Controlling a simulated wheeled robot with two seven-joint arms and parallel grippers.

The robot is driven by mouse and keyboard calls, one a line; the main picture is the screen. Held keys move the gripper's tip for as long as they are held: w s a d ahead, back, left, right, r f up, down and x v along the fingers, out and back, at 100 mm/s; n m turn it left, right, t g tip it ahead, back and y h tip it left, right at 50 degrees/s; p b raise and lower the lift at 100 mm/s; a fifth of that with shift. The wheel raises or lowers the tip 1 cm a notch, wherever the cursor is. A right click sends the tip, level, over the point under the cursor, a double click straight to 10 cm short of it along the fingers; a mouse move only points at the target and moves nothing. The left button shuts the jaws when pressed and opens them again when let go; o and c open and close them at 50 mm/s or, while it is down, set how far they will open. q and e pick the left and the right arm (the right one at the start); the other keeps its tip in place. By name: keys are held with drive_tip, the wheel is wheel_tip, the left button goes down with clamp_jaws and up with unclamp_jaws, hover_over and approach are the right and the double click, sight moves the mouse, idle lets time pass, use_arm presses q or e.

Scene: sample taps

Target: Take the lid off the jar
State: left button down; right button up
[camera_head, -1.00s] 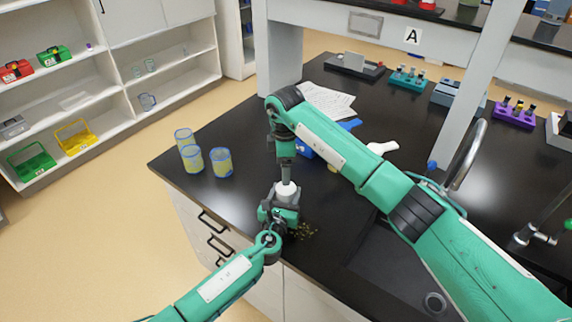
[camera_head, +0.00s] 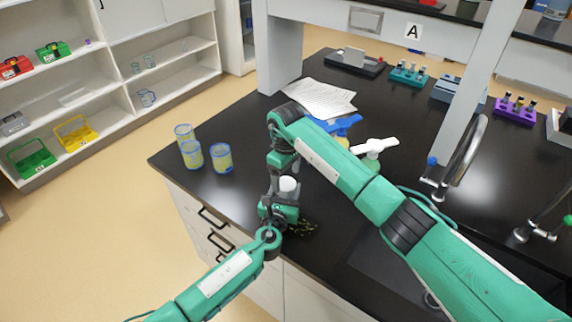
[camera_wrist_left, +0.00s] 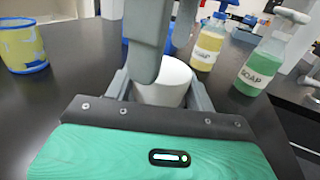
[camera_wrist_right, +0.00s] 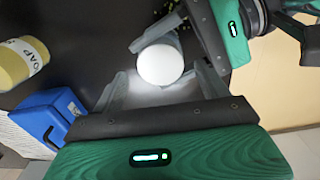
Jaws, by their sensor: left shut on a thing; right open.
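The jar with its white round lid (camera_head: 288,184) stands upright near the counter's front edge. The lid shows as a bright disc in the right wrist view (camera_wrist_right: 160,65), and the white jar (camera_wrist_left: 165,85) sits between my left fingers in the left wrist view. My left gripper (camera_head: 279,207) is shut on the jar from the front, low on its side. My right gripper (camera_wrist_right: 158,88) is open and points down from above, its fingers on either side of the lid. I cannot tell whether they touch it. One right finger hides part of the jar in the left wrist view.
Yellow-green flecks (camera_head: 301,228) lie on the black counter beside the jar. Several blue-rimmed cups (camera_head: 193,155) stand to the left. A green soap bottle (camera_wrist_left: 262,65) and a yellow one (camera_wrist_left: 208,45) stand behind, near a blue item (camera_head: 340,124). The sink is at right.

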drive_tip(key=shift+f, duration=1.3)
drive_tip(key=c, duration=1.1)
drive_tip(key=shift+o, duration=0.5)
drive_tip(key=n, duration=0.4)
drive_tip(key=shift+w, duration=0.1)
drive_tip(key=shift+c, duration=0.2)
drive_tip(key=o, duration=1.1)
